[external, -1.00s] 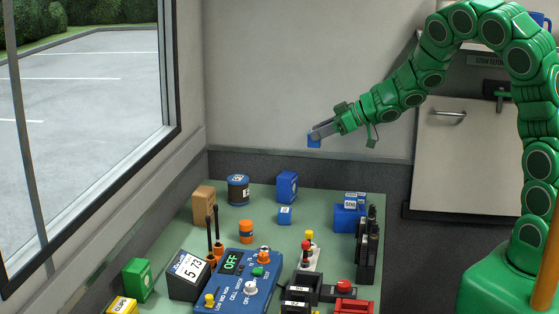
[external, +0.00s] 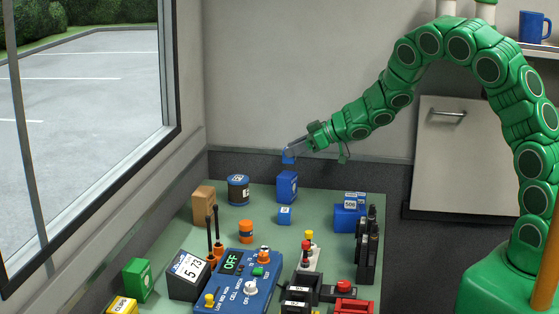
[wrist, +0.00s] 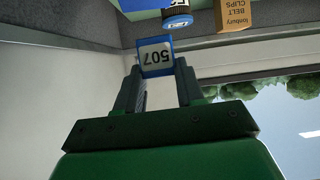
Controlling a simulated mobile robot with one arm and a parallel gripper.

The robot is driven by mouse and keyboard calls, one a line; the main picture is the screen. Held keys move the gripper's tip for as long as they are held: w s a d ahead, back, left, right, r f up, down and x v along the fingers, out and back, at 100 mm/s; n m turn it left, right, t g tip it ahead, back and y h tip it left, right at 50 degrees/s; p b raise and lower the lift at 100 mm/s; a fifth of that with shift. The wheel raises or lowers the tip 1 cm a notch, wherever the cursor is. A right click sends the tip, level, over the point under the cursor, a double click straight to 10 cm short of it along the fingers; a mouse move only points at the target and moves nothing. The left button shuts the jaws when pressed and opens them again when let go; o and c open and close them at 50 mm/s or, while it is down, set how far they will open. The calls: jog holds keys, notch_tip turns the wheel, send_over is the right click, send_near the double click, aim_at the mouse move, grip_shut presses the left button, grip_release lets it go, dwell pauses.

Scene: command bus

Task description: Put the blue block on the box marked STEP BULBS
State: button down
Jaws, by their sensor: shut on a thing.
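My gripper (external: 293,152) is shut on a blue block (external: 287,157), holding it in the air at the back of the green table.
A blue cylinder (external: 238,189) and a tan box (external: 204,204), marked belt clips in the wrist view, stand left. A small blue block (external: 285,215) lies in front. A blue box marked 506 (external: 349,217) stands right. A blue control panel (external: 236,282) fills the front.

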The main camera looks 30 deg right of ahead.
aim_at(294, 159)
jog(key=shift+w+a+f, duration=0.15)
jog(key=shift+w+f, duration=0.25)
jog(key=shift+f, duration=1.55)
jog(key=shift+f, duration=0.1)
jog(key=c, duration=0.7)
grip_release()
jog(key=shift+s, duration=0.1)
jog(key=shift+v, duration=2)
